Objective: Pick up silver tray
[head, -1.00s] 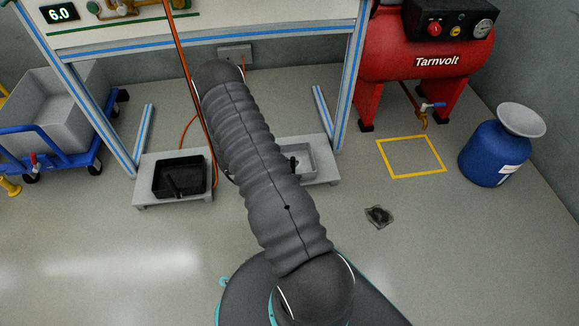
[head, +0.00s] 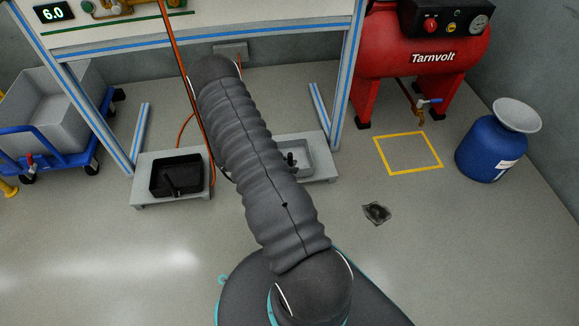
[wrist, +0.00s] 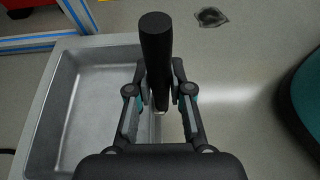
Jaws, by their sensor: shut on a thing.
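The silver tray (wrist: 93,105) fills the left of the wrist view, a shallow, empty metal pan with a black upright handle (wrist: 156,60) at its right edge. My gripper (wrist: 162,100) is shut on this handle, one finger on each side. In the head view the silver tray (head: 301,150) shows at the right foot of the blue-striped frame, partly hidden by my arm.
A black tray (head: 176,176) with a black handle sits on the left foot plate (head: 145,203). An orange hose (head: 186,75) hangs beside my arm. A red compressor (head: 400,60) and a blue drum (head: 490,150) stand right. Open floor lies around a drain (head: 376,213).

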